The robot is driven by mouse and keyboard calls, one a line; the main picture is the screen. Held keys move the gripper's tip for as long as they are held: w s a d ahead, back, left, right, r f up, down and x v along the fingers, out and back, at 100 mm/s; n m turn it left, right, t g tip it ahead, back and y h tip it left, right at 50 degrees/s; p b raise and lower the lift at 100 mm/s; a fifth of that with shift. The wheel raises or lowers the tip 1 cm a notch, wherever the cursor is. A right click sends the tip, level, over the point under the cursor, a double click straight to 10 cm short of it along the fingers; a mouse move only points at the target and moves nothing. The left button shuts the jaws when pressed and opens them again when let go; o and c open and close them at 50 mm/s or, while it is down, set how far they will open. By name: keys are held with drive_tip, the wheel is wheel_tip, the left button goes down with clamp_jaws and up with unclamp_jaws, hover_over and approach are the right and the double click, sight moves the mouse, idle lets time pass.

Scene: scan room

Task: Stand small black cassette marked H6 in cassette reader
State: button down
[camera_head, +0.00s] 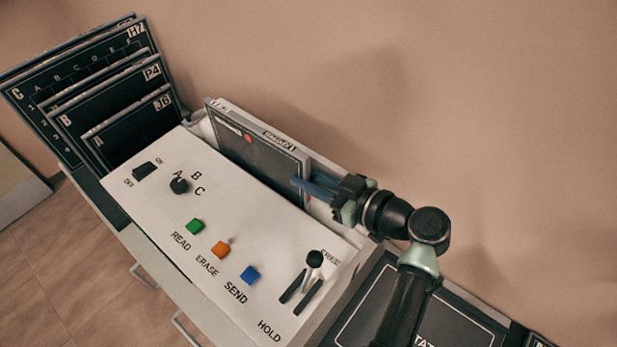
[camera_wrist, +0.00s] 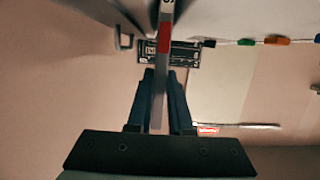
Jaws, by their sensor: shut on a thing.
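A dark cassette (camera_head: 262,158) with a pale edge and a red dot stands on edge in the slot at the back of the white cassette reader (camera_head: 235,210). Its H6 mark cannot be read. My gripper (camera_head: 312,187) reaches in from the right, its blue fingers shut on the cassette's right edge. In the wrist view the cassette (camera_wrist: 166,40) shows edge-on, with a red band, between the fingertips (camera_wrist: 162,75). Its lower part is hidden by the reader, so I cannot tell how deep it sits.
Several dark cassettes marked with letters, among them P4 (camera_head: 115,100) and J6 (camera_head: 135,125), stand in a rack at the left. The reader top has a knob, coloured buttons and a HOLD lever (camera_head: 314,259). A dark panel (camera_head: 425,310) lies at the lower right. A wall is close behind.

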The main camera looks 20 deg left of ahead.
drive_tip(key=shift+f+b, duration=1.25)
drive_tip(key=shift+b, duration=0.1)
drive_tip(key=c, duration=0.7)
unclamp_jaws()
drive_tip(key=shift+c, duration=0.2)
drive_tip(key=shift+f, duration=0.15)
drive_tip(key=b+v, duration=0.2)
drive_tip(key=v, duration=1.1)
wheel_tip(320, 180, up, 6)
drive_tip(key=p, duration=0.3)
drive_tip(key=shift+a, duration=0.1)
